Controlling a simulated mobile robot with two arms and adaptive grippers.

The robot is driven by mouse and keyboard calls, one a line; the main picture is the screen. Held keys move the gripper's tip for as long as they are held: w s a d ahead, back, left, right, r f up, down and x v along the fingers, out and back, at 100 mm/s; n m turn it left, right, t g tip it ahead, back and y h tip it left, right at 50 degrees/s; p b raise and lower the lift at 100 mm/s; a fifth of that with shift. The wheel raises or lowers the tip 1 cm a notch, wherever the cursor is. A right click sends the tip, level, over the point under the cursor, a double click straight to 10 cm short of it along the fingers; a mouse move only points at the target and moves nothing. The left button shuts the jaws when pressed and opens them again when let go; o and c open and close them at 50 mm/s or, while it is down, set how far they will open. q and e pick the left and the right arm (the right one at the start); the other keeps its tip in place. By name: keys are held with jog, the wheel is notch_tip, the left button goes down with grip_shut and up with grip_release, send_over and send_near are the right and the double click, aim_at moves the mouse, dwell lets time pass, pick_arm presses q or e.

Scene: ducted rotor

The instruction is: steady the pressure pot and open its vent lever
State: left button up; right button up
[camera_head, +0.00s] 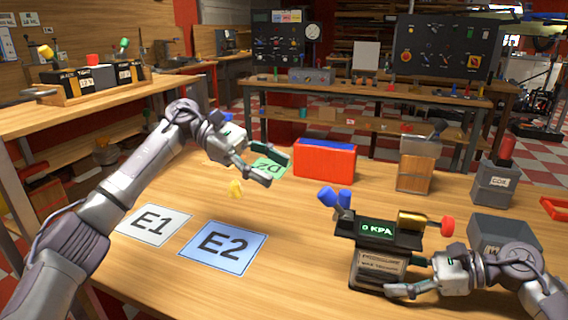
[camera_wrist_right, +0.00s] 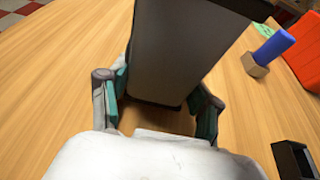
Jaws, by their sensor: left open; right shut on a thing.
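The pressure pot (camera_head: 382,268) stands upright on the wooden table. It is a dark box with a panel reading "0 KPA" (camera_head: 377,229). I cannot tell for sure which part is the vent lever. My right gripper (camera_head: 402,277) is shut on the lower body; the right wrist view shows its fingers (camera_wrist_right: 160,108) on both sides of the grey body. My left gripper (camera_head: 276,168) is open and empty, left of and behind the pot.
Cards E1 (camera_head: 153,224), E2 (camera_head: 222,246) and a green one (camera_head: 270,167) lie on the table. A red box (camera_head: 325,163), a wooden-sided container (camera_head: 415,173), and grey boxes (camera_head: 493,185) stand behind the pot. The front middle is clear.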

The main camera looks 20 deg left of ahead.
jog(key=o, duration=1.1)
jog(key=shift+d, duration=0.1)
